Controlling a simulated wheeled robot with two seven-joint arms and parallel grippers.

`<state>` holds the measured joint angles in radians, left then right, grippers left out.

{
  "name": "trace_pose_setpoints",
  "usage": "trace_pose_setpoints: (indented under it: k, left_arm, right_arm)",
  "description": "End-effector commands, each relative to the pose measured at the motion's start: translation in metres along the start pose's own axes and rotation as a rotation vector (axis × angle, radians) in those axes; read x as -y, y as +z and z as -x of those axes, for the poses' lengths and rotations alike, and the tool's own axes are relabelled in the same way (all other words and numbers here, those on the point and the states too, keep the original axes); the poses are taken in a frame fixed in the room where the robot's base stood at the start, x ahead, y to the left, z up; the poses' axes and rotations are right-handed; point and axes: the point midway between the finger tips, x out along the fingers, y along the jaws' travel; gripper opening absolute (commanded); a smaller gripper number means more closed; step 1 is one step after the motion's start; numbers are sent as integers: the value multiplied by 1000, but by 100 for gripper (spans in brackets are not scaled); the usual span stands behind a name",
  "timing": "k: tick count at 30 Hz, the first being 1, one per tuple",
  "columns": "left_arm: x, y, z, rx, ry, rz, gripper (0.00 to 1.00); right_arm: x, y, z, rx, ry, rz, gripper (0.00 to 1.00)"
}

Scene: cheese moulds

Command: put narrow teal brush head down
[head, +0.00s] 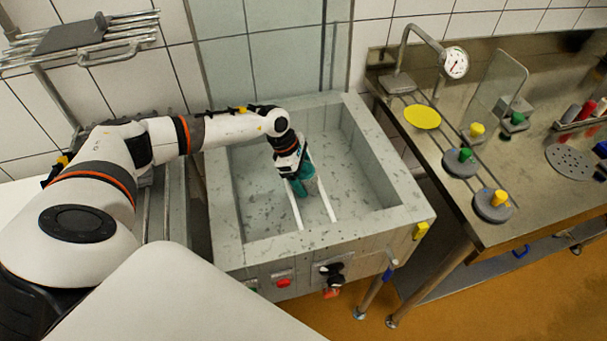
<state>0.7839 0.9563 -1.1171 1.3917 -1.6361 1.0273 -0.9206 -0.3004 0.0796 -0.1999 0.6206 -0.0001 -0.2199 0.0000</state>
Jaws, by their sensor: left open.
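The teal brush head (304,184) is in the grey stone basin, at the white rails. It shows directly below my left gripper (294,174). My left gripper points down into the basin and is open. Its fingertips are at or very close to the teal piece. Part of the brush head is hidden by the gripper, so I cannot tell whether they touch. I cannot tell how firmly the brush head rests on the rails. My right gripper is not in view.
The stone basin (240,236) has raised walls around the gripper. Two white rails (329,203) cross it. A steel table (455,140) at the right holds a yellow disc (422,117), a dial gauge (455,62) and several knobbed weights. A wire rack (85,40) hangs at upper left.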

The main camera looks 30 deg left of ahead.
Motion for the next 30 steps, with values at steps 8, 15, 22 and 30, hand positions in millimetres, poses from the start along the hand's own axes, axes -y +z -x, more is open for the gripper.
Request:
trace_pose_setpoints:
  k: [8,15,22,30]
  left_arm:
    - [2,1,56,0,-6,-2,80]
    - [1,1,101,0,-4,0,80]
    - [0,0,119,-1,-2,0,80]
    - [0,0,120,-1,-1,0,80]
  right_arm:
    - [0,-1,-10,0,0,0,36]
    - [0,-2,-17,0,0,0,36]
    - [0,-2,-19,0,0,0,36]
    - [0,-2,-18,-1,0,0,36]
